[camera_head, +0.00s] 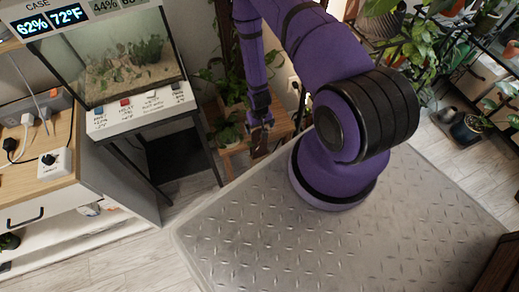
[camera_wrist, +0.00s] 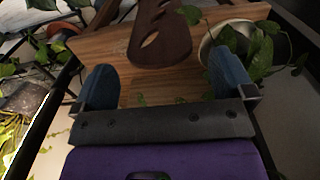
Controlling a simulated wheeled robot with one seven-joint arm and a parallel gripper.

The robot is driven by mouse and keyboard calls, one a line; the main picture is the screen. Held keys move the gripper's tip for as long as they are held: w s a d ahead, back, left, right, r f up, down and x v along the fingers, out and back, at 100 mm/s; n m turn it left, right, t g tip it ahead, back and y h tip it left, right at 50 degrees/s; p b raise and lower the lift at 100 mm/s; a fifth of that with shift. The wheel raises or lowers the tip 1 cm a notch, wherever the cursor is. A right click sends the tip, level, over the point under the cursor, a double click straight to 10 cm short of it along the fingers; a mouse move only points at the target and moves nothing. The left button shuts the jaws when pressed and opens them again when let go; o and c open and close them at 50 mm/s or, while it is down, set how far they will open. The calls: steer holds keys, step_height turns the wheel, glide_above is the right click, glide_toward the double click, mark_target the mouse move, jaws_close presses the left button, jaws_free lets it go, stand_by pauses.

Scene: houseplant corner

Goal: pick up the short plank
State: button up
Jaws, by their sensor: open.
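A dark brown wooden piece with oval holes (camera_wrist: 160,42), which looks like the short plank, is at the top middle of the wrist view. Its near end is rounded and lies over a lighter wooden surface (camera_wrist: 192,85). A dark brown piece (camera_head: 260,146) also shows just below my gripper (camera_head: 260,125) in the head view. In the wrist view my gripper (camera_wrist: 163,78) is open, its two blue fingers wide apart. The dark piece lies beyond and between the fingertips, and nothing is held. Whether a finger touches the wood cannot be told.
A potted plant (camera_wrist: 240,45) stands close to the right finger. In the head view a wooden stool (camera_head: 238,150) with leafy plants is under my gripper. A glass terrarium on a stand (camera_head: 130,115) is to its left. Plant shelves (camera_head: 475,55) are at the right.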

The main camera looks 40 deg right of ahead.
mark_target(259, 133)
steer(key=shift+w+d+f, duration=0.1)
steer(key=shift+f, duration=1.35)
steer(key=shift+w+d+f, duration=0.1)
steer(key=shift+f, duration=1.35)
steer(key=c, duration=1.1)
steer(key=shift+r, duration=0.1)
